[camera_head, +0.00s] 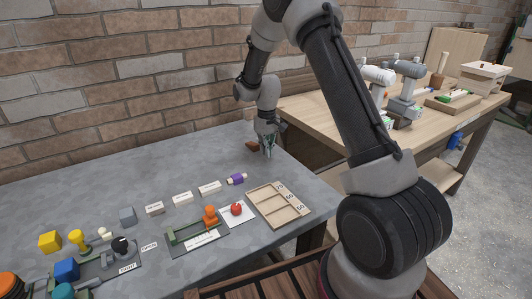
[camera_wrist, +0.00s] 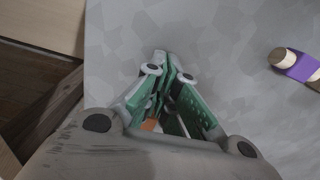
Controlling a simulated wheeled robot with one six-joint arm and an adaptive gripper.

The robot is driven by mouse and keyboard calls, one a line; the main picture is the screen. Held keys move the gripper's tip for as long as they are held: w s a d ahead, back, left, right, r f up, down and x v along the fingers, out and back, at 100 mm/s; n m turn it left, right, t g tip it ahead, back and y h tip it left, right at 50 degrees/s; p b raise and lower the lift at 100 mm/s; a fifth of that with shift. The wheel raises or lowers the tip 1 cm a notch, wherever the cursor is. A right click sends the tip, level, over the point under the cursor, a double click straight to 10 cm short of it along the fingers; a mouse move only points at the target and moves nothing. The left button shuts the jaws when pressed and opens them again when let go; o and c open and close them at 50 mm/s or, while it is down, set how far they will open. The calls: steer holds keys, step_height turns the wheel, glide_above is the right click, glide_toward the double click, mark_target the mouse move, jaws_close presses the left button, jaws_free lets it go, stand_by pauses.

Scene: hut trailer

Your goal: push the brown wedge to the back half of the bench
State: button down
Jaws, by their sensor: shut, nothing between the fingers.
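The brown wedge (camera_head: 252,145) lies on the grey bench (camera_head: 150,179) near its far right corner. In the head view it shows just left of and behind my gripper (camera_head: 268,153). My gripper points down with its fingers together, close to the bench top. In the wrist view the closed green fingers of my gripper (camera_wrist: 165,60) show with nothing held at their tips. A small orange-brown patch (camera_wrist: 150,125) shows between the finger links, probably part of the wedge. Most of the wedge is hidden there. I cannot tell whether the fingers touch it.
A wooden compartment tray (camera_head: 279,204), a red ball (camera_head: 237,209) and several blocks stand nearer. A brick wall (camera_head: 120,75) backs the bench; a wooden table (camera_head: 330,112) stands right.

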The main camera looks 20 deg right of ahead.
step_height(320, 180, up, 9)
steer(key=s+d+r+m+t, duration=0.1)
steer(key=s+r, duration=0.5)
steer(key=s, duration=0.6)
steer(key=s+d+r+t, duration=0.1)
steer(key=s+r, duration=0.5)
steer(key=s, duration=0.6)
steer(key=s+d+r+m+t, duration=0.1)
steer(key=s+r, duration=0.5)
steer(key=s, duration=0.7)
steer(key=shift+d+r+m+t, duration=0.25)
steer(key=shift+d+t, duration=0.35)
steer(key=shift+d, duration=0.35)
